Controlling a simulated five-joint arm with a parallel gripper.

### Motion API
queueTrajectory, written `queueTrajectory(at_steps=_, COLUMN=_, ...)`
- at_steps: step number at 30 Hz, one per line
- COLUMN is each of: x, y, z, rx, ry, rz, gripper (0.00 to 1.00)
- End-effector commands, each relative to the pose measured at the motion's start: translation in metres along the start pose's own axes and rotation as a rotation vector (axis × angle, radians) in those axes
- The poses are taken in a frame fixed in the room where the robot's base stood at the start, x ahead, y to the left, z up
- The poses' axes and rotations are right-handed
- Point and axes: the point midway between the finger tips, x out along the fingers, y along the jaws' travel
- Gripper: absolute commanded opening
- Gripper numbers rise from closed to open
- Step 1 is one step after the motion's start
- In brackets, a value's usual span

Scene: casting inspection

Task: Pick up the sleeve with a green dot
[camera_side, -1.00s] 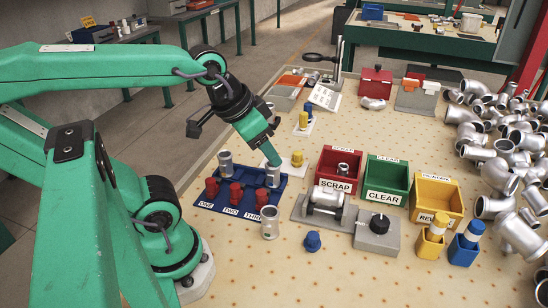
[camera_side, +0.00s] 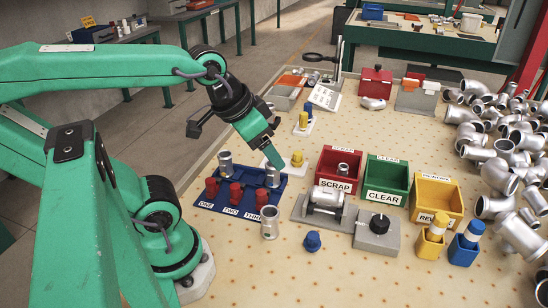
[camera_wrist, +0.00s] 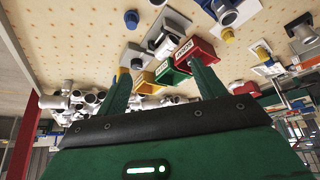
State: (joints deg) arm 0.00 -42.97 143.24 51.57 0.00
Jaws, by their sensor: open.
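No green dot can be made out on any sleeve. Grey metal sleeves stand upright in the side view: one at the back left (camera_side: 225,166) of the blue rack (camera_side: 204,205), one at its back right (camera_side: 272,179), and one (camera_side: 269,224) on the table in front of it. A further grey piece (camera_side: 343,170) sits in the red SCRAP bin. My gripper (camera_side: 274,160) points down, its tips close to the back-right sleeve; whether they touch it cannot be told. In the wrist view my gripper (camera_wrist: 160,68) is open, with no sleeve between its fingers.
Red plugs (camera_side: 236,193) stand along the rack's front. Right of it are the SCRAP bin (camera_side: 326,185), green CLEAR bin (camera_side: 384,196), yellow bin (camera_side: 429,205), a grey fixture (camera_side: 325,203) and a knob box (camera_side: 377,236). Pipe fittings (camera_side: 500,150) pile up at far right. The front table is mostly free.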

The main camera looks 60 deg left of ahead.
Motion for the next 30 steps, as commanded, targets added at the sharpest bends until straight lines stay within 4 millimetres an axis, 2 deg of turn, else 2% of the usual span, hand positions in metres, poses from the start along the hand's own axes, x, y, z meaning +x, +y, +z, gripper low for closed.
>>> queueTrajectory(at_steps=5, x=0.003, y=-0.001, z=0.0, rx=-0.011, ry=-0.013, rz=-0.001, gripper=0.69)
queueTrajectory(at_steps=11, x=0.019, y=-0.003, z=0.002, rx=-0.064, ry=-0.078, rz=-0.008, gripper=0.69)
queueTrajectory(at_steps=24, x=0.085, y=-0.014, z=0.023, rx=-0.297, ry=-0.342, rz=-0.061, gripper=0.69)
queueTrajectory(at_steps=30, x=0.108, y=-0.019, z=0.036, rx=-0.386, ry=-0.439, rz=-0.091, gripper=0.69)
